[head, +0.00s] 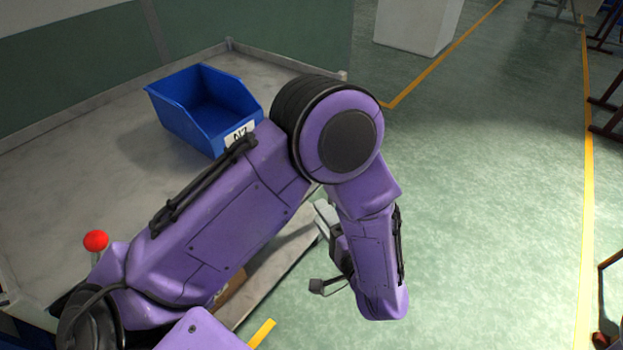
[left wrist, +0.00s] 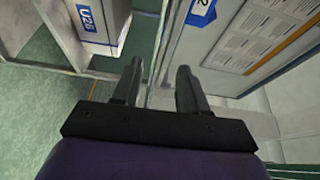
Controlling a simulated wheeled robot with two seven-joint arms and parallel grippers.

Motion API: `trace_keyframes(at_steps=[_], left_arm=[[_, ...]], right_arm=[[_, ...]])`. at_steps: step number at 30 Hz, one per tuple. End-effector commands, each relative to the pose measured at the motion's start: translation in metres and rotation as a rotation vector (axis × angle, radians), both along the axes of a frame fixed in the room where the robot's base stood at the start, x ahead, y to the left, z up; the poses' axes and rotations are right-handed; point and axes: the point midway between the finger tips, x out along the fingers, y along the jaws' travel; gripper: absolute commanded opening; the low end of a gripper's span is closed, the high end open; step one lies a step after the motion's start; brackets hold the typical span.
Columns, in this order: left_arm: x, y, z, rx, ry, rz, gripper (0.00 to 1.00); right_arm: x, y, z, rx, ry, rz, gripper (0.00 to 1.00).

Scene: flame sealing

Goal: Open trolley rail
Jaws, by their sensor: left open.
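My left arm crosses the head view from the left, bends at the elbow and points down beside the grey-topped unit. Its gripper is mostly hidden there; dark wrist parts show left of the forearm. In the left wrist view my left gripper (left wrist: 160,70) is open, its two dark fingers apart. A narrow light-grey upright edge (left wrist: 163,45) shows between and beyond the fingertips. I cannot tell whether it is the trolley rail, or whether the fingers touch it. The grey unit's top (head: 80,190) has a raised rim. My right gripper is not in view.
A blue bin (head: 185,110) with a white label stands on the grey top. A red ball knob (head: 96,240) is at its left. The wrist view shows a box labelled U28 (left wrist: 100,25) and a panel with papers (left wrist: 262,35).

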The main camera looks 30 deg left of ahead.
Motion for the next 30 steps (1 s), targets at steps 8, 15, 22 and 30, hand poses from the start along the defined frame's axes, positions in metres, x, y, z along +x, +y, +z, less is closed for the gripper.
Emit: trace_keyframes(at_steps=[8,15,22,30], left_arm=[[0.029,0.058,-0.002,-0.003,0.004,0.006,0.42],[0.042,0.080,-0.003,-0.002,0.003,-0.001,0.42],[0.043,0.081,-0.004,-0.001,0.002,-0.005,0.42],[0.043,0.081,-0.004,-0.002,0.003,-0.005,0.00]], right_arm=[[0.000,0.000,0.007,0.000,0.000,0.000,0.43],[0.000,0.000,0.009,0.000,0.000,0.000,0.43],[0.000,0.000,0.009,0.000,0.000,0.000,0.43],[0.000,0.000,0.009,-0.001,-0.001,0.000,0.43]])
